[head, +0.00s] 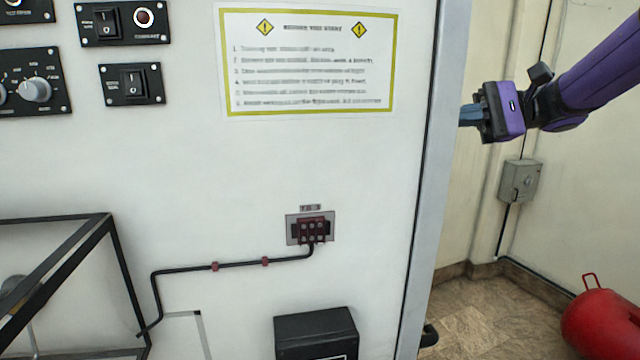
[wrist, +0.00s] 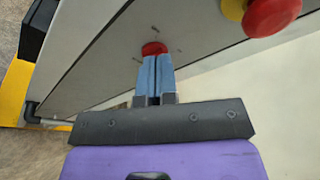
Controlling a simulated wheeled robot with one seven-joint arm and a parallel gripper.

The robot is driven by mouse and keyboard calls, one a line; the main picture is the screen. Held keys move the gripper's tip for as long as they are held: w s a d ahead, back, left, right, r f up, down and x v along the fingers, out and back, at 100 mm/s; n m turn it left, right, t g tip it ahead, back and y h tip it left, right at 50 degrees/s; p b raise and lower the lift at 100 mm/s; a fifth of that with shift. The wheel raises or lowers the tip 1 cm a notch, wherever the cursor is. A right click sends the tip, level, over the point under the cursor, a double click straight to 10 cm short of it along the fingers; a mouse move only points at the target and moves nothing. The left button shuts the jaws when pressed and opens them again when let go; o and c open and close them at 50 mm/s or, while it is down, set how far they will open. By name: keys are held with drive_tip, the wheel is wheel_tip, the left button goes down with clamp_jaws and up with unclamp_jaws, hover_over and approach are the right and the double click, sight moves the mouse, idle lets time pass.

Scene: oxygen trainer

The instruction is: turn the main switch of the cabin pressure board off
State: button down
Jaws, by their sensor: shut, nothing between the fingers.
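My gripper (head: 470,115) is at the right edge of the white board (head: 250,170) in the head view, its blue fingers pointing left toward the board's side. In the wrist view my gripper (wrist: 154,75) has its two fingers pressed together with nothing between them. A small red knob (wrist: 154,48) on a grey panel face shows just beyond the fingertips, with small marks around it. The fingers cover its lower part, and I cannot tell whether they touch it. No readable label shows which switch is the cabin pressure board's main switch.
A red mushroom button (wrist: 272,14) on a yellow base is at the upper right of the wrist view. Black rocker switch plates (head: 132,85) are on the board's front. A grey wall box (head: 519,181) hangs behind.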

drive_tip(key=shift+s+a, duration=0.25)
drive_tip(key=shift+a, duration=1.05)
drive_tip(key=shift+a, duration=0.15)
drive_tip(key=shift+s+f, duration=0.4)
drive_tip(key=shift+f, duration=0.1)
drive_tip(key=shift+s+f, duration=0.3)
drive_tip(key=shift+f, duration=0.15)
drive_tip(key=shift+s, duration=0.15)
drive_tip(key=w+d, duration=0.1)
drive_tip(key=d, duration=0.5)
drive_tip(key=shift+d+r, duration=0.15)
drive_tip(key=shift+r, duration=0.05)
drive_tip(key=shift+w, duration=0.1)
